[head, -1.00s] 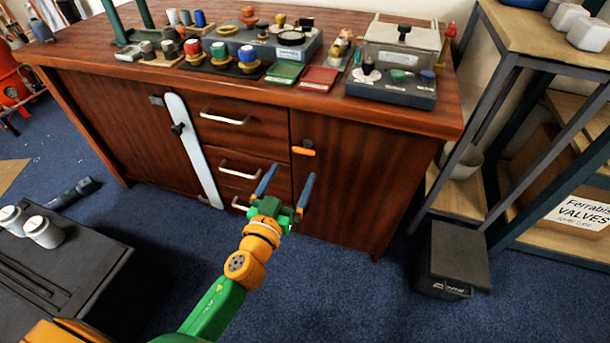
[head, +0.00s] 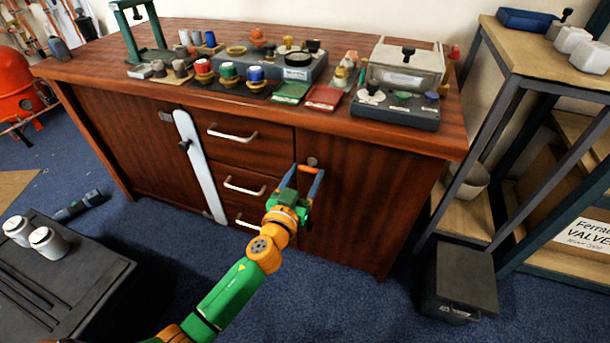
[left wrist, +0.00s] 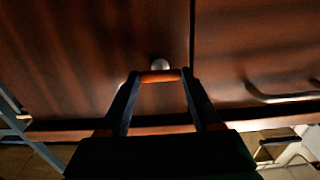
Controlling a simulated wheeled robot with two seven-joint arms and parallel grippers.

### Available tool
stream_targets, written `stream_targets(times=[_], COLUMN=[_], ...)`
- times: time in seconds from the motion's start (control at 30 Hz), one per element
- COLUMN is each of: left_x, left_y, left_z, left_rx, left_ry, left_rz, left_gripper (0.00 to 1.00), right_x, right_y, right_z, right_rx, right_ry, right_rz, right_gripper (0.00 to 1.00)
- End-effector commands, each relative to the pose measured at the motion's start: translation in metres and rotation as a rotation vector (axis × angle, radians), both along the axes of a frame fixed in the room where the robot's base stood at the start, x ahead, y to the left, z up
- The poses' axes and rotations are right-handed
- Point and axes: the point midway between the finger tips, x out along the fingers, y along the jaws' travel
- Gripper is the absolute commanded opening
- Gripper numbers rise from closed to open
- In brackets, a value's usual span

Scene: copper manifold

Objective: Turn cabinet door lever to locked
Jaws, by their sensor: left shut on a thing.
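The cabinet door lever (head: 307,169) is a short orange bar on the dark wooden right-hand door (head: 365,195), with a round grey pivot (head: 312,161) just above it. The bar lies about level. My left gripper (head: 306,170) has one blue finger at each end of the bar and is shut on it. In the left wrist view the orange lever (left wrist: 160,76) spans between the fingertips, with the pale round pivot (left wrist: 160,64) beyond it. My right gripper is not in view.
Drawers with pale handles (head: 232,135) are left of the door. A white bar (head: 200,165) crosses the left door. The cabinet top (head: 395,134) holds several valve parts and boxes. A shelf rack (head: 505,90) and a dark box (head: 460,282) stand at right.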

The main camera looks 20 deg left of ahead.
Motion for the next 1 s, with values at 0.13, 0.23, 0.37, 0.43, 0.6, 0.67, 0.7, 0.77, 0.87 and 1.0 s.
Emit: stream_targets(times=[0.13, 0.23, 0.37, 0.43, 0.6, 0.67, 0.7, 0.77, 0.87, 1.0], left_x=[-0.0002, -0.0002, -0.0003, -0.0003, -0.0003, -0.0003, -0.0003, -0.0003, -0.0003, -0.0003], left_y=[-0.0003, -0.0003, -0.0003, -0.0003, -0.0003, -0.0004, -0.0005, -0.0005, -0.0004, -0.0002], left_z=[-0.0004, -0.0004, -0.0006, -0.0006, -0.0005, -0.0004, -0.0004, -0.0005, -0.0005, -0.0005], left_rx=[0.007, 0.027, 0.085, 0.13, 0.275, 0.331, 0.369, 0.426, 0.522, 0.656], left_ry=[0.001, 0.0, -0.002, -0.004, -0.009, -0.011, -0.012, -0.014, -0.017, -0.021], left_rz=[-0.001, -0.001, -0.001, -0.001, -0.001, -0.001, -0.001, -0.001, -0.001, -0.001], left_gripper=[0.09, 0.09, 0.09, 0.09, 0.09, 0.09, 0.09, 0.09, 0.09, 0.09], right_x=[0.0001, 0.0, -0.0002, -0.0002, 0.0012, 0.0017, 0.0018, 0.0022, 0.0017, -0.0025], right_y=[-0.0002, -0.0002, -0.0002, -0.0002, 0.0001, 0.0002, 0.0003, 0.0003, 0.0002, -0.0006], right_z=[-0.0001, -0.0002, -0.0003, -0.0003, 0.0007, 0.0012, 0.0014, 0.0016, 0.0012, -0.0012], right_rx=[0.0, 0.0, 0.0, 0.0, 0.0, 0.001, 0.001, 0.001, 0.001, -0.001], right_ry=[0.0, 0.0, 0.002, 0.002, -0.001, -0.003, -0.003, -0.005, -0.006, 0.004], right_rz=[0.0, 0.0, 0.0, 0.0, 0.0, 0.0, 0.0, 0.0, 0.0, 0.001], right_gripper=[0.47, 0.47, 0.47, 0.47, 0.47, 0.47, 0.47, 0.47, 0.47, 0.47])
